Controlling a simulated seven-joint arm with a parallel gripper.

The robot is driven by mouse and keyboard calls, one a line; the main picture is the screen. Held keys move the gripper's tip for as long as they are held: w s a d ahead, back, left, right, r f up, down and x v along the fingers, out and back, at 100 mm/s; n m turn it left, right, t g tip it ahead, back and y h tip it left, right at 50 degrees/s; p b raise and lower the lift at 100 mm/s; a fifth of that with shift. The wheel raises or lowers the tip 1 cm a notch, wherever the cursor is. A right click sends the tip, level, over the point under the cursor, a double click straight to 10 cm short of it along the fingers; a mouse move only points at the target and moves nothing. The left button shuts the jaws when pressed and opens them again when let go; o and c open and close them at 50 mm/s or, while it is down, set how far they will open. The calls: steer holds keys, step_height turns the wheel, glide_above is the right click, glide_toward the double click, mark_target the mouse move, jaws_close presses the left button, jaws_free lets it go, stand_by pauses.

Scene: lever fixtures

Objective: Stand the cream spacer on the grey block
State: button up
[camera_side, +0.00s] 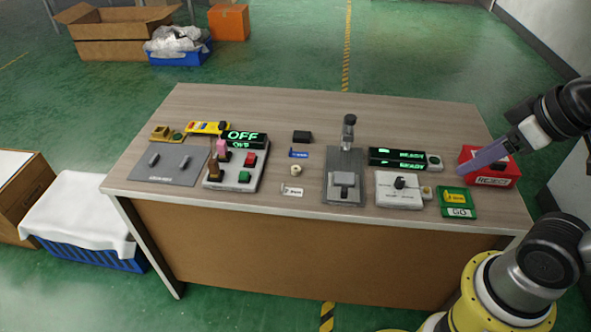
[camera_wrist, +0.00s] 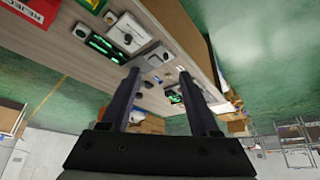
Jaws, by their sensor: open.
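The cream spacer (camera_side: 296,169) is a small round piece with a dark centre, standing on the wooden bench left of the grey lever fixture. A grey block (camera_side: 344,180) sits on the front part of that fixture's plate; it is the only plain grey block I can make out. My gripper (camera_side: 464,170) is at the right end of the bench, by the red bin and far from both. In the wrist view my gripper (camera_wrist: 159,73) has its two fingers apart with nothing held between them. I cannot clearly pick out the spacer in the wrist view.
The grey fixture's lever (camera_side: 348,130) stands upright behind the block. A black block (camera_side: 301,136), blue tag (camera_side: 299,154) and white label (camera_side: 292,189) lie near the spacer. A button panel (camera_side: 237,165) is left; a white switch box (camera_side: 399,188) and red REJECT bin (camera_side: 488,168) are right.

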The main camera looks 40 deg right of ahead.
stand_by(0.3)
steer(key=w+a+r+m+y, duration=0.1)
steer(key=w+a+r+m, duration=0.1)
steer(key=w+r+m, duration=0.4)
steer(key=m+g+y, duration=0.3)
steer(key=m+g, duration=0.1)
steer(key=m, duration=1.3)
glide_above(296, 168)
steer(key=s+d, duration=0.2)
steer(key=d, duration=0.1)
steer(key=f, duration=2.8)
steer(key=shift+a+f, duration=0.15)
steer(key=shift+a, duration=0.05)
steer(key=shift+w+x, duration=0.15)
steer(key=shift+x, duration=1.35)
steer(key=shift+w+x, duration=0.2)
steer(key=shift+x, duration=1.3)
